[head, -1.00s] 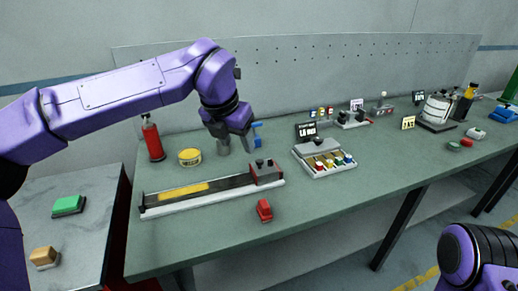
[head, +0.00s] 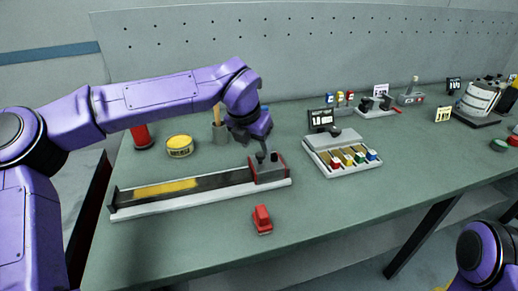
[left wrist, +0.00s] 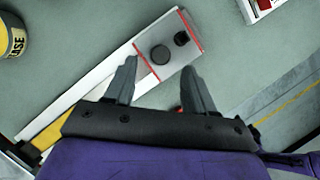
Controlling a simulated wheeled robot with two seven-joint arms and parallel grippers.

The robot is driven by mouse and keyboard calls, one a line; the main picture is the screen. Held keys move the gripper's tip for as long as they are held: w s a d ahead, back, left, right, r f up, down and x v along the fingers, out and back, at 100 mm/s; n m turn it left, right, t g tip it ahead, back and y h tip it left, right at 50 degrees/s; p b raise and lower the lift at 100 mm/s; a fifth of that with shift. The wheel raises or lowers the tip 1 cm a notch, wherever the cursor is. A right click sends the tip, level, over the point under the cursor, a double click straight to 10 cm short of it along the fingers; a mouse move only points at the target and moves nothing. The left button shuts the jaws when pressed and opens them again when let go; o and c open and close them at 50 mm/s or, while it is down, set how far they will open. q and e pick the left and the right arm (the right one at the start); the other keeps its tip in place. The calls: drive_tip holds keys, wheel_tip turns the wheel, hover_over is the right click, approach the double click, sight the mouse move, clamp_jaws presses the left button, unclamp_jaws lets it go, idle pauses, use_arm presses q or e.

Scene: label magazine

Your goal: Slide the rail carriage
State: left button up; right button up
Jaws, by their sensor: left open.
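The rail (head: 140,207) is a long white base with a dark and yellow channel, lying along the front left of the bench. Its grey carriage (head: 274,176) with red edges sits at the right end; it also shows in the left wrist view (left wrist: 180,62). A round black knob (left wrist: 160,55) stands on the carriage, with a smaller dark knob beside it. My left gripper (head: 262,156) is over the carriage, pointing down. In the left wrist view its two fingers (left wrist: 158,68) are apart and empty, with the knob showing between and just beyond the tips. Contact cannot be told.
A red block-like item (head: 262,219) lies in front of the carriage. A yellow tin (head: 180,147) and a cup with a brush (head: 220,133) stand behind the rail. A white tray (head: 330,168) with coloured pieces is to the right. The bench front is mostly clear.

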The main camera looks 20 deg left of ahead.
sight(260, 154)
use_arm(q)
drive_tip(key=x, duration=0.3)
drive_tip(key=shift+w+f, duration=0.1)
drive_tip(key=shift+w, duration=0.05)
drive_tip(key=shift+f, duration=0.4)
drive_tip(key=shift+w, duration=0.1)
